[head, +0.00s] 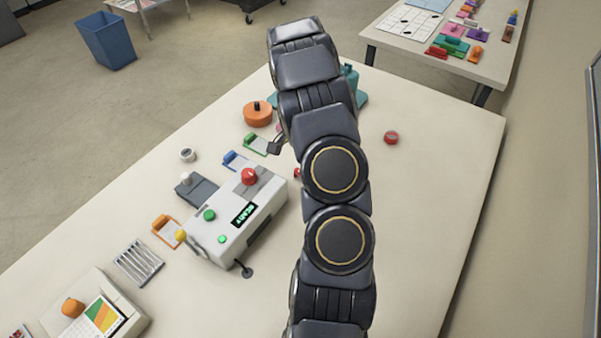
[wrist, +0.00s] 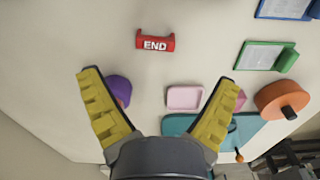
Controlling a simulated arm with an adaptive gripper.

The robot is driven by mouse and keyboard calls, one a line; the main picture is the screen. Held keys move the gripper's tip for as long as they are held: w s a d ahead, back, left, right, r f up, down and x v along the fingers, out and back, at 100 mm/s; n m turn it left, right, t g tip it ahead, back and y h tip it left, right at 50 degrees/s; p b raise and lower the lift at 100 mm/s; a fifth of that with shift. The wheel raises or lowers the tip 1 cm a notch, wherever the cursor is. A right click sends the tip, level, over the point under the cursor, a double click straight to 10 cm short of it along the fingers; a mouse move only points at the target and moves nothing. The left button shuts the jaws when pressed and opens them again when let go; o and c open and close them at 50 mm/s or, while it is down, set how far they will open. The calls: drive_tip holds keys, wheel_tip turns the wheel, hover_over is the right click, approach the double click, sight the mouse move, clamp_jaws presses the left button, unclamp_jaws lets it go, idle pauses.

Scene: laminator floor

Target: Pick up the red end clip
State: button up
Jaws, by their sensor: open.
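The red end clip (wrist: 155,42) lies on the pale tabletop in the wrist view, with white "END" lettering facing the camera. It is ahead of my gripper (wrist: 157,77), roughly centred between the two yellow ribbed fingers. The fingers are spread wide with nothing gripped between them, and the clip is beyond their tips. In the head view my arm hides most of that area. A small red bit (head: 297,172) shows at the arm's left edge, possibly the clip. My gripper is mostly hidden there.
A purple piece (wrist: 118,90) is by the left finger. A pink tray (wrist: 185,97) and teal base (wrist: 246,128) are near the right finger. Green (wrist: 265,56) and blue (wrist: 285,8) clips and an orange round (wrist: 283,99) lie right. A laminator (head: 240,215) stands left of my arm.

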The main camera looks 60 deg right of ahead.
drive_tip(key=shift+d+f, duration=0.25)
drive_tip(key=shift+f, duration=0.65)
drive_tip(key=f, duration=0.6)
drive_tip(key=shift+s+f, duration=0.25)
drive_tip(key=shift+s, duration=0.1)
drive_tip(key=c, duration=1)
drive_tip(key=shift+o, duration=0.2)
